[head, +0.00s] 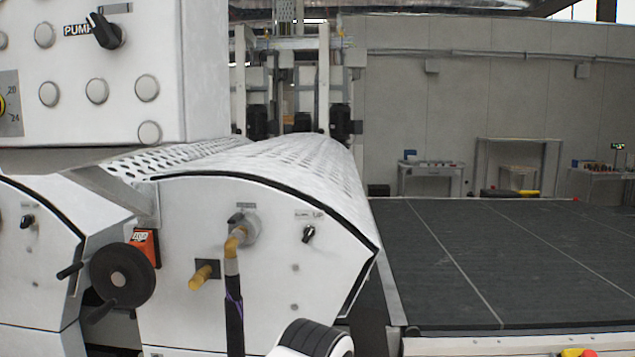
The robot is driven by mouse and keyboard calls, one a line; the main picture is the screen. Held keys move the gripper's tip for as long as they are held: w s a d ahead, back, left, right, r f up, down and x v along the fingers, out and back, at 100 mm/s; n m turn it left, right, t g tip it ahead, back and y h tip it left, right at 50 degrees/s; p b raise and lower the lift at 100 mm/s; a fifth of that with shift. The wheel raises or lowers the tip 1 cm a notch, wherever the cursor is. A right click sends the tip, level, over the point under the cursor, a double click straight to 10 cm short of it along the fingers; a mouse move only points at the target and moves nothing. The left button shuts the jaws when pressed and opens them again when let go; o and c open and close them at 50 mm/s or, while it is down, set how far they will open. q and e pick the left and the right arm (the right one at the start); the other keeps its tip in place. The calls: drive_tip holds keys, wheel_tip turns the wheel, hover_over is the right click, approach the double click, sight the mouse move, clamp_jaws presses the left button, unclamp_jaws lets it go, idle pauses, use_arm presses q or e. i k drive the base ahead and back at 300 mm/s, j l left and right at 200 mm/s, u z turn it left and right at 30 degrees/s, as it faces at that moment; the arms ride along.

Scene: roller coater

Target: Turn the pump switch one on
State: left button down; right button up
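A black rotary pump switch (105,31) sits on the white control panel (170,95) at the upper left, beside a label reading PUMP. Its handle is tilted, running from upper left to lower right. Whether a number follows on the label is hidden behind the knob. Neither of my grippers is in view. A white and black part of my own arm shows at the bottom edge, below and right of the panel and well apart from the switch.
Round grey buttons (97,91) surround the switch. Below stand a black handwheel (122,277), a yellow pipe fitting with a dark hose (234,310), and a small black knob (309,234) on the white machine housing. A wide dark conveyor bed (500,255) lies to the right.

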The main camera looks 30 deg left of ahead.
sight(108, 36)
drive_tip(key=u, duration=2)
